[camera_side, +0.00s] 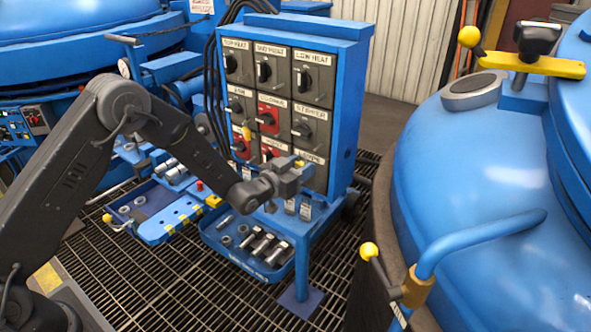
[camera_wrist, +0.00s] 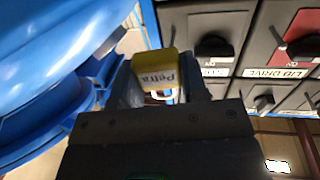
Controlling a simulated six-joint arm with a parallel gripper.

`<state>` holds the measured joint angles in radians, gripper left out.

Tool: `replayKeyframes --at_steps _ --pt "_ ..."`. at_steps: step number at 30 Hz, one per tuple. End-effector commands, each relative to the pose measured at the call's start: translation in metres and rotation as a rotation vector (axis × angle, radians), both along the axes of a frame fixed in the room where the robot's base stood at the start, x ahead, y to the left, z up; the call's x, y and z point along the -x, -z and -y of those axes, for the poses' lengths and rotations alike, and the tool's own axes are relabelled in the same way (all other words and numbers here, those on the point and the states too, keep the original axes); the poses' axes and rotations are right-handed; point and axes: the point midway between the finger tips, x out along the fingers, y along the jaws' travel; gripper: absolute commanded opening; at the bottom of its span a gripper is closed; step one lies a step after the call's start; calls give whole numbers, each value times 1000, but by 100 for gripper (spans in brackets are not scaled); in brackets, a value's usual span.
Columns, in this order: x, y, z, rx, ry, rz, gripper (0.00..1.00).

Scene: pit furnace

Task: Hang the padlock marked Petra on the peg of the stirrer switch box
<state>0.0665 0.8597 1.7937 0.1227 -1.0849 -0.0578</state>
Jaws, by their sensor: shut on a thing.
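The yellow padlock marked Petra (camera_wrist: 157,76) is between the fingers of my gripper (camera_wrist: 160,92) in the wrist view, its name facing the camera. Its shackle is not clearly seen. In the side view my gripper (camera_side: 292,178) is in front of the lower part of the switch panel, shut on the padlock, which is mostly hidden there. The stirrer switch box (camera_side: 311,127) is in the right column, middle row, above my gripper. It is grey with a black knob and a white label. I cannot make out its peg.
Other switch boxes, some red, fill the blue panel (camera_side: 345,110); a small yellow item (camera_side: 247,133) hangs at its left. A blue tray (camera_side: 215,240) with metal parts lies below. A large blue furnace lid (camera_side: 480,200) stands right.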

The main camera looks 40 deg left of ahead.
Motion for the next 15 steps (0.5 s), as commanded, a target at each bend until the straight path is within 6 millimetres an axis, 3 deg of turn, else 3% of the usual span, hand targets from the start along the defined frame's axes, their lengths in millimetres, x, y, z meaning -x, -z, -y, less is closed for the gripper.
replayKeyframes --at_steps 15 --pt "-30 3 -1 1 0 3 23"
